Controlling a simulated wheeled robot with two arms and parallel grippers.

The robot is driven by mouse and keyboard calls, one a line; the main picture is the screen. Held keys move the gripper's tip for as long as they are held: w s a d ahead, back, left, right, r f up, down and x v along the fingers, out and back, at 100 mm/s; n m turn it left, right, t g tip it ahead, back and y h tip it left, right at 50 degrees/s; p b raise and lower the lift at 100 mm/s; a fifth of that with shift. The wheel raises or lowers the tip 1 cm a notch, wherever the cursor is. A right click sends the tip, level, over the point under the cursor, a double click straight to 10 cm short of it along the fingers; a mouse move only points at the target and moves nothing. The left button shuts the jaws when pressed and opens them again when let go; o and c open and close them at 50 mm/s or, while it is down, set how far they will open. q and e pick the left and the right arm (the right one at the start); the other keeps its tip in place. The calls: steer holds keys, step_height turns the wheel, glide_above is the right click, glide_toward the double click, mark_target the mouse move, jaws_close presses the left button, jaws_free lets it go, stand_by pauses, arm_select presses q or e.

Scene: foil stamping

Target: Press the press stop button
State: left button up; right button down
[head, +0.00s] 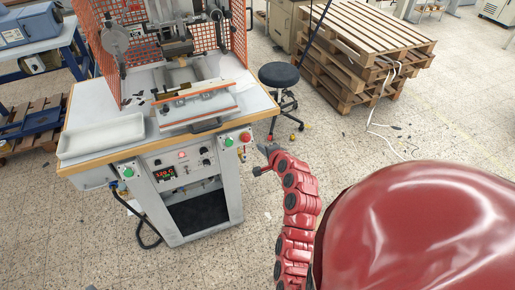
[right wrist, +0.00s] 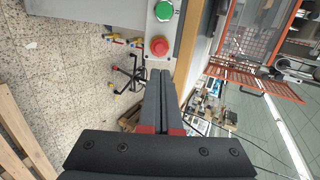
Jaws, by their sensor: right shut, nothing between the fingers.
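The red stop button (head: 245,137) sits on the right end of the press's front panel, beside a green button (head: 228,142). In the right wrist view the red button (right wrist: 159,45) is just beyond the fingertips, with the green button (right wrist: 163,10) above it in the picture. My right gripper (head: 264,149) is just right of the red button in the head view. In the right wrist view its fingers (right wrist: 160,74) are together, empty and pointing towards the button; a small gap seems to show between the tips and the button. My left gripper is not in view.
The press (head: 180,50) stands on a table with a white tray (head: 101,137) and an orange mesh guard (head: 104,45). Another green button (head: 128,172) is at the panel's left end. A black stool (head: 279,75) and stacked pallets (head: 370,30) stand behind. Floor at right is open.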

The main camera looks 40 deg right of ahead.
steer(key=shift+b+v, duration=0.3)
steer(key=shift+v, duration=0.6)
steer(key=shift+s, duration=0.1)
steer(key=shift+f, duration=0.1)
